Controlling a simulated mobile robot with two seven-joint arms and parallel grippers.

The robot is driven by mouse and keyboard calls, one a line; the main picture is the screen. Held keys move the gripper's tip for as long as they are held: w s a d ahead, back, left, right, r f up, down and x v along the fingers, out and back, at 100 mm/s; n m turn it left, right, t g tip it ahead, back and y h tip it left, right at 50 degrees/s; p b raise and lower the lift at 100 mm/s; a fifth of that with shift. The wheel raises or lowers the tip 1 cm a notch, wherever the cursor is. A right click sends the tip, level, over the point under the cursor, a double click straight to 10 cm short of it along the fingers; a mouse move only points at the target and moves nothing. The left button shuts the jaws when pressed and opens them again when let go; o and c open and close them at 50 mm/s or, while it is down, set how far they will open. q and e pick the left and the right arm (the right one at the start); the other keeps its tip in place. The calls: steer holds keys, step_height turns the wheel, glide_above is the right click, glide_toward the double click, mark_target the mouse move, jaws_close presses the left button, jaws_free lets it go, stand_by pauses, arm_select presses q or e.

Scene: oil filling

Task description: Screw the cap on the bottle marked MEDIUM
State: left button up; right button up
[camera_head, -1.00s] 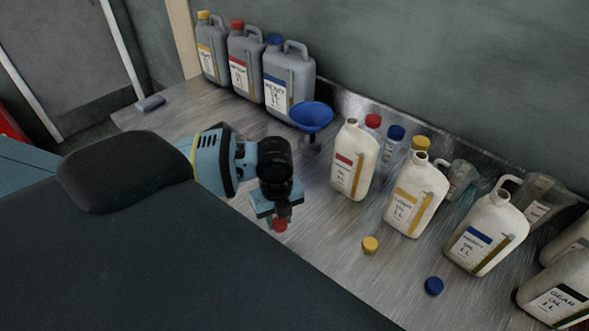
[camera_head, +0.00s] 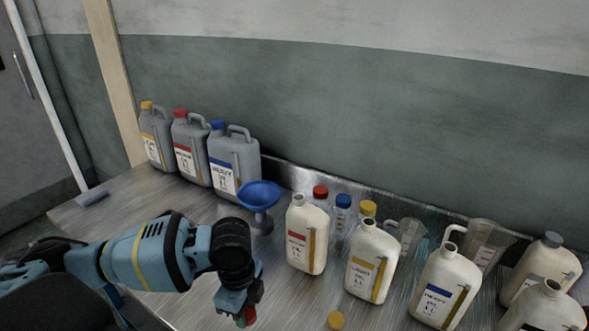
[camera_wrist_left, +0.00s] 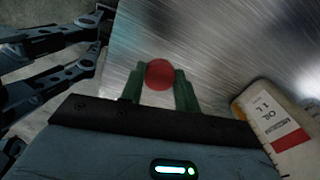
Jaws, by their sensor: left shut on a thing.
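My left gripper (camera_head: 243,316) is shut on a small red cap (camera_wrist_left: 160,74), held between its green fingertips above the metal bench. In the head view, the cap shows only partly at the lower edge. The white bottle with a red label band (camera_head: 307,238) stands upright and open-necked, behind and to the right of the gripper, apart from it. Its label is too small to read fully. Its lower part also shows at the right of the left wrist view (camera_wrist_left: 272,122), where the label reads OIL 1 L. My right gripper is not seen.
A yellow-banded bottle (camera_head: 371,262) and a blue-banded bottle (camera_head: 445,288) stand to the right. A blue funnel (camera_head: 260,196) stands left of the red-banded bottle, before grey jugs (camera_head: 233,165). A loose yellow cap (camera_head: 335,320) lies in front.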

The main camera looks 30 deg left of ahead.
arm_select(q)
steer(key=w+d+r+n, duration=0.3)
steer(key=d+r+n, duration=0.4)
steer(key=n, duration=0.9)
steer(key=shift+r, duration=0.95)
